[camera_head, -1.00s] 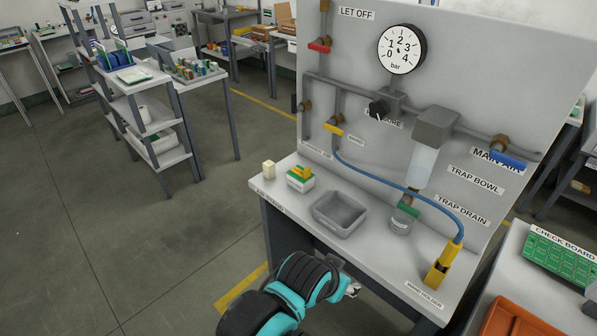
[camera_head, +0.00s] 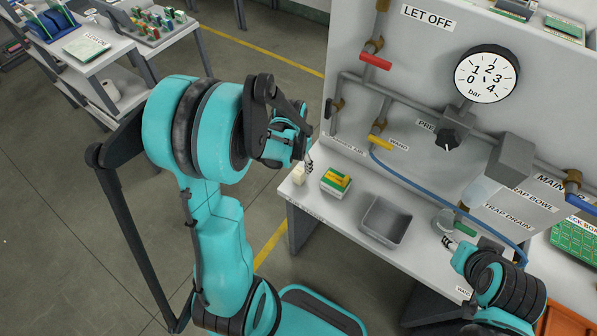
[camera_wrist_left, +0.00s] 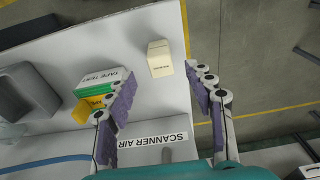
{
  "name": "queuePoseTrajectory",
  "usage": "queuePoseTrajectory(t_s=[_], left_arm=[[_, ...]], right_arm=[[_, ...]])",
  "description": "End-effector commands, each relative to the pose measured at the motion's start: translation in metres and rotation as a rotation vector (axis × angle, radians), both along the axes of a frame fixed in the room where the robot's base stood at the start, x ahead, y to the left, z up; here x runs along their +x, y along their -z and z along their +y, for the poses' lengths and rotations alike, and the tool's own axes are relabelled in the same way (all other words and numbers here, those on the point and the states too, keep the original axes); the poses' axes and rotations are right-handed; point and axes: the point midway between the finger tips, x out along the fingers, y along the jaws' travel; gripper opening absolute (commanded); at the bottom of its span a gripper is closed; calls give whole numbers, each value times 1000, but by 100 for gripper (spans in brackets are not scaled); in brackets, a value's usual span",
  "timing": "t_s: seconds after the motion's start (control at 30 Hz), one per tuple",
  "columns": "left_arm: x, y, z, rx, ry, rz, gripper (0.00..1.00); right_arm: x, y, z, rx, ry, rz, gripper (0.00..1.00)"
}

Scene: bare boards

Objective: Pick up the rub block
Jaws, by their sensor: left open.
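A small cream block, which I take to be the rub block, stands near the left end of the bench top in the head view (camera_head: 298,176). It also shows in the left wrist view (camera_wrist_left: 159,58), with a small label too small to read. My left gripper (camera_head: 309,160) is just above it and partly hides it. In the left wrist view my left gripper (camera_wrist_left: 161,78) is open and empty, with the block between and beyond its fingertips. My right gripper (camera_head: 448,243) is near the grey tray and the drain jar; its jaws are too small to judge.
A white box with green and yellow pieces (camera_head: 336,183) stands right beside the block, close to one left finger in the wrist view. A grey tray (camera_head: 384,222) is further right. The upright panel with gauge (camera_head: 486,75), pipes and a blue hose (camera_head: 420,193) rises behind.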

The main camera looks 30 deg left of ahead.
Motion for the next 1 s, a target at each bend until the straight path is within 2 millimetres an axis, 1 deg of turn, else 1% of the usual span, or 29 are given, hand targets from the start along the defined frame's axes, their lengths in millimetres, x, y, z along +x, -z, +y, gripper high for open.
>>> queuePoseTrajectory(t_s=[0.03, 0.17, 0.3, 0.4, 0.53, 0.73, 0.77, 0.8, 0.87, 0.9, 0.93, 0.97, 1.0], left_arm=[[1, 9, 0, 0, 0, 0, 53], [3, 25, 0, 0, 0, -1, 53], [5, 47, 2, 1, 0, -1, 53], [7, 60, 2, 1, 0, -2, 53], [8, 67, 2, 1, 0, -2, 53], [8, 67, 2, 1, 0, -2, 53], [8, 67, 2, 1, 0, -2, 48], [8, 67, 2, 1, 0, -2, 38], [8, 67, 2, 1, 0, -2, 22], [8, 67, 2, 1, 0, -2, 11], [8, 67, 2, 1, 0, -2, 3], [8, 67, 2, 1, 0, -2, 0], [8, 67, 2, 1, 0, -2, 0]], right_arm=[[0, 5, 0, 0, 0, 0, 40], [0, 10, 0, 0, 0, 0, 40], [0, 19, 0, 0, 0, 0, 40], [0, 22, 0, 0, 0, 0, 40], [0, 24, 0, 0, 0, 0, 40], [0, 23, 0, 0, 0, 0, 40], [0, 23, 0, 0, 0, 0, 40], [0, 23, 0, 0, 0, 0, 40], [0, 23, 0, 0, 0, 0, 40], [0, 23, 0, 0, 0, 0, 40], [0, 23, 0, 0, 0, 0, 40], [0, 23, 0, 0, 0, 0, 40], [0, 23, 0, 0, 0, 0, 40]])
